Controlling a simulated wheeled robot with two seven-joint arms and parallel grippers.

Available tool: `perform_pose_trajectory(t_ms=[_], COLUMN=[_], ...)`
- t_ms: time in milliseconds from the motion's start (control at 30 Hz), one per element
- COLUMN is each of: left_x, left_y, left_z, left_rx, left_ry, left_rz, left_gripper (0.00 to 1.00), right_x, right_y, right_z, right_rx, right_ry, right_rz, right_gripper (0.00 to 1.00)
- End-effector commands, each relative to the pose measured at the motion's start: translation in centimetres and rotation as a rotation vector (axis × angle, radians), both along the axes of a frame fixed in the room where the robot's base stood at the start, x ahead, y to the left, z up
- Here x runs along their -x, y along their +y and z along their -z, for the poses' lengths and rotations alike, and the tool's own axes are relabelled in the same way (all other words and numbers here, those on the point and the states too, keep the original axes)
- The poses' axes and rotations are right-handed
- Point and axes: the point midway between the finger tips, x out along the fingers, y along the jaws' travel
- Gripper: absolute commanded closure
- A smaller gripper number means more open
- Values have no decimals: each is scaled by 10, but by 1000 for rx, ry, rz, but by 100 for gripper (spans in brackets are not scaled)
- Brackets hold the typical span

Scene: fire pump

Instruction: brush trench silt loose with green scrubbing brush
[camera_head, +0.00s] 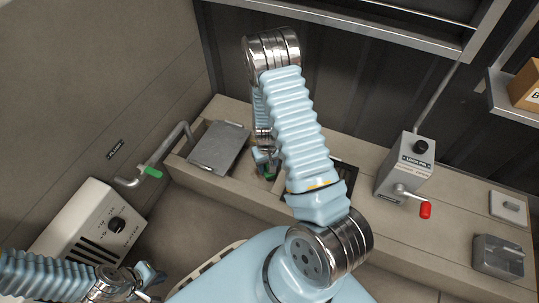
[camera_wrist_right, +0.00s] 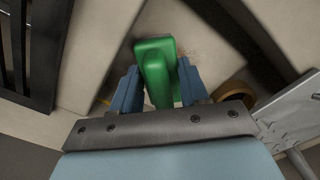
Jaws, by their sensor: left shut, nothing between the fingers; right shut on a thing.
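The green scrubbing brush (camera_wrist_right: 155,62) is between the two blue fingers of my right gripper (camera_wrist_right: 160,82) in the right wrist view. In the head view my right gripper (camera_head: 265,158) is low in the opening of the long beige bench, mostly behind my own arm; only a bit of the green brush (camera_head: 270,176) shows. A faint brown speckled patch, perhaps silt (camera_wrist_right: 188,52), lies on the pale surface beside the brush. I cannot tell whether the bristles touch it. My left gripper (camera_head: 152,282) is shut and empty at the lower left, away from the trench.
A grey metal plate (camera_head: 218,147) lies left of the opening, and a dark grating (camera_head: 346,176) lies right of it. A brass-coloured ring (camera_wrist_right: 229,93) is near the brush. A grey box with a red-handled crank (camera_head: 405,170) stands further right. A pipe with a green handle (camera_head: 152,171) is at left.

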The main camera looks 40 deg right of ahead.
Motion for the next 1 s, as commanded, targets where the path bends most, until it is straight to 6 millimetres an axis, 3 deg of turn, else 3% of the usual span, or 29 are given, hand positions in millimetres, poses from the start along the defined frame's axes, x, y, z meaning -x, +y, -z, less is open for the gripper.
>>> perform_pose_trajectory(t_ms=[500,1000], left_x=[-1,-1], left_y=[4,4], left_z=[-35,-35], left_rx=[-9,-10], left_ry=[-5,-7], left_rz=[-5,-6], left_gripper=[100,100], right_x=[-6,-10], right_y=[-6,-1], right_z=[-48,-56], right_rx=[1,2], right_ry=[-2,0], right_rz=[-1,-17], right_gripper=[80,80])
